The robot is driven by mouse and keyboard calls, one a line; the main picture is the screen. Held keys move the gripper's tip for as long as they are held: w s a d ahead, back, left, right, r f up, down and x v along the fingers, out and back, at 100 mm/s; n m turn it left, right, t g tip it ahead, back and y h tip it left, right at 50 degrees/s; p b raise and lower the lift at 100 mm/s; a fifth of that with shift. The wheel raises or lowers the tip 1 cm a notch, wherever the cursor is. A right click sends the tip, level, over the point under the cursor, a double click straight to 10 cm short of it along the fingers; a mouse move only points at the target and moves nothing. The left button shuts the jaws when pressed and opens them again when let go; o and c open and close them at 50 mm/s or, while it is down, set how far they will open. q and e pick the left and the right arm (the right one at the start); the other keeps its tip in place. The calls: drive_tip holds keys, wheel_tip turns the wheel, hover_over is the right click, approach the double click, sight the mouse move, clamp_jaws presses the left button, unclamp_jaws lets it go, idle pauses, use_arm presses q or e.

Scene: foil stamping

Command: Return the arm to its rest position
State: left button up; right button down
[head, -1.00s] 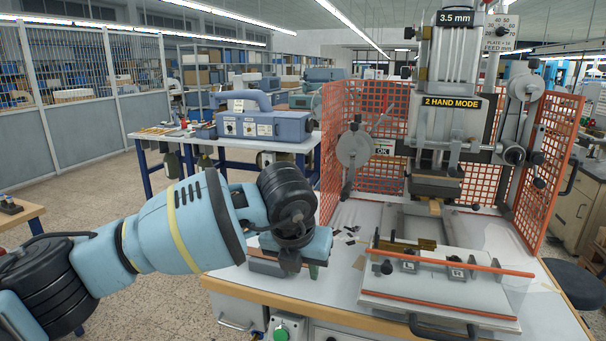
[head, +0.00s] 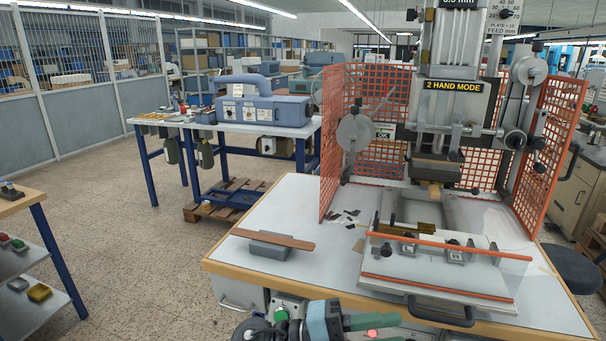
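My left arm comes in at the bottom edge, left of the middle, low in front of the bench. Its gripper (head: 376,330) points to the right, partly cut off by the frame edge. Two green fingers show with a gap between them and nothing seen in it. A reddish spot shows by the gap. A brown strip (head: 288,240) lies across a small grey block (head: 270,250) on the bench top, apart from the gripper. My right gripper is not in view.
The white bench (head: 236,262) has a wooden front edge. The press (head: 453,110) stands behind a plate with orange bars (head: 440,290) and a black handle (head: 441,312). Orange mesh guards (head: 378,95) flank it. A side table (head: 15,202) is at left. Open floor lies between.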

use_arm(q)
drive_tip(key=w+a+f+n+t+y, duration=0.3)
drive_tip(key=a+f+n+t+y, duration=0.8)
drive_tip(key=a+f+n+t, duration=1)
drive_tip(key=s+a+f+n+g+y, duration=0.4)
drive_tip(key=s+f, duration=0.4)
drive_tip(key=s, duration=0.2)
drive_tip(key=s+a+f+n+g+y, duration=0.3)
drive_tip(key=s+a+f+n+g, duration=0.3)
drive_tip(key=s, duration=0.4)
wheel_tip(320, 180, down, 2)
drive_tip(key=shift+a+f+y, duration=0.1)
drive_tip(key=shift+a+y, duration=0.3)
drive_tip(key=shift+a, duration=0.35)
